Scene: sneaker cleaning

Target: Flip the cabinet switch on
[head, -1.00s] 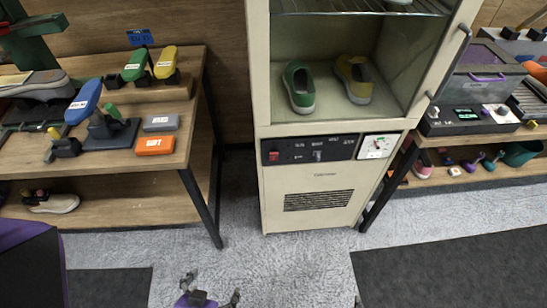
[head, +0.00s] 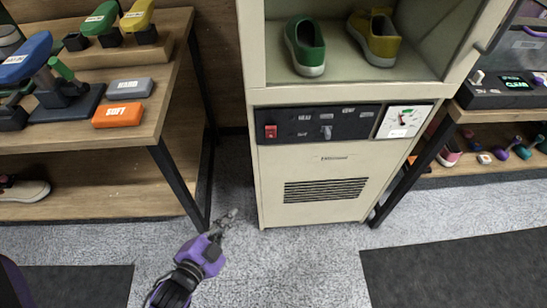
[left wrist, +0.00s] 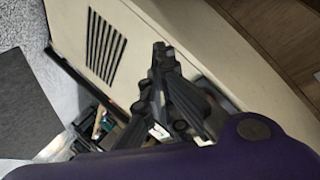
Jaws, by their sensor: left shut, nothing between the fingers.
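The cream cabinet (head: 275,190) stands upright in the middle of the head view. Its black control panel (head: 345,114) carries a red rocker switch (head: 271,131) at the left end, a small grey lever (head: 327,132) and a white dial gauge (head: 404,120). I cannot tell the switch's position. My left gripper (head: 229,218) is shut and empty, low in front of the cabinet's lower left side and apart from the panel. In the left wrist view its dark fingers (left wrist: 172,110) show before the cabinet's vent (left wrist: 104,47). My right gripper is not in view.
A green shoe (head: 305,47) and a yellow shoe (head: 374,38) sit inside the cabinet. A wooden shelf table (head: 140,125) with brushes and an orange block (head: 118,114) stands at the left. Another table stands at the right. The floor before the cabinet is mostly clear.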

